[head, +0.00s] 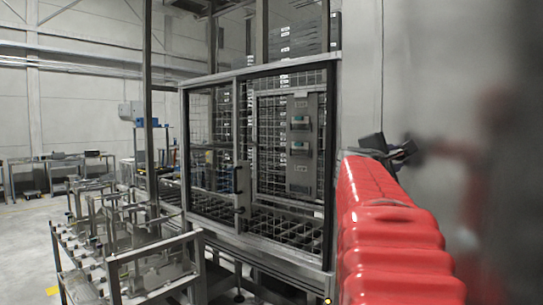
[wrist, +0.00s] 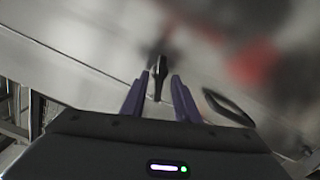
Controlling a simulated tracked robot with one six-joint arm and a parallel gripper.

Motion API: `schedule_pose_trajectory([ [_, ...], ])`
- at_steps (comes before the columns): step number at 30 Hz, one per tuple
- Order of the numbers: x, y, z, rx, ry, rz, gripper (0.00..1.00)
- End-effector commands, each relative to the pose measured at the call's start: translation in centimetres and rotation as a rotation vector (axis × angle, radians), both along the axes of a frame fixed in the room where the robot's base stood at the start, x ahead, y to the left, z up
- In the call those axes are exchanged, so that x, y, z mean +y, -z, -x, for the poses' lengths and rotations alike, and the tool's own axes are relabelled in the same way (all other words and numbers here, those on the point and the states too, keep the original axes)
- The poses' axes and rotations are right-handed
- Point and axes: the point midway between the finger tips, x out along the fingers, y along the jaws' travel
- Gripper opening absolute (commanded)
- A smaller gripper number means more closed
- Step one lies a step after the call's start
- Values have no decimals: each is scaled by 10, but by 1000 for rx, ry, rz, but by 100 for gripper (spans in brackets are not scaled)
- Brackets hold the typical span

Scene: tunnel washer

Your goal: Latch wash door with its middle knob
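In the wrist view, a dark knob (wrist: 158,77) stands on a brushed steel surface (wrist: 95,62), close to a thin seam. My gripper (wrist: 157,85) points at it with its two dark purple fingers apart. The knob shows between and just beyond the fingertips, with a gap on both sides; I cannot tell its depth. In the head view, my gripper (head: 392,150) is small, at the far end of my red arm, beside the steel wall at right. The knob cannot be made out there, and I cannot tell which knob of the door this is.
A dark curved loop (wrist: 228,108), perhaps a handle, lies right of the fingers. In the head view, a framed mesh enclosure (head: 243,165) stands left of my arm. A metal rack cart (head: 150,262) is at front left. Smooth steel (head: 455,60) reflecting red fills the right side.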

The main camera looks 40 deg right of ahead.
Motion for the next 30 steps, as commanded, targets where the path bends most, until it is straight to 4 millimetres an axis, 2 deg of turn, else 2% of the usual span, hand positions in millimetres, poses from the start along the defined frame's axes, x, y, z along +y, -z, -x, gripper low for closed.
schedule_pose_trajectory([
  [6, -19, 0, -2, 0, 0, 0, 28],
  [17, -22, 0, -2, 0, -1, 1, 28],
  [30, -22, 0, -2, 0, -2, -1, 0],
])
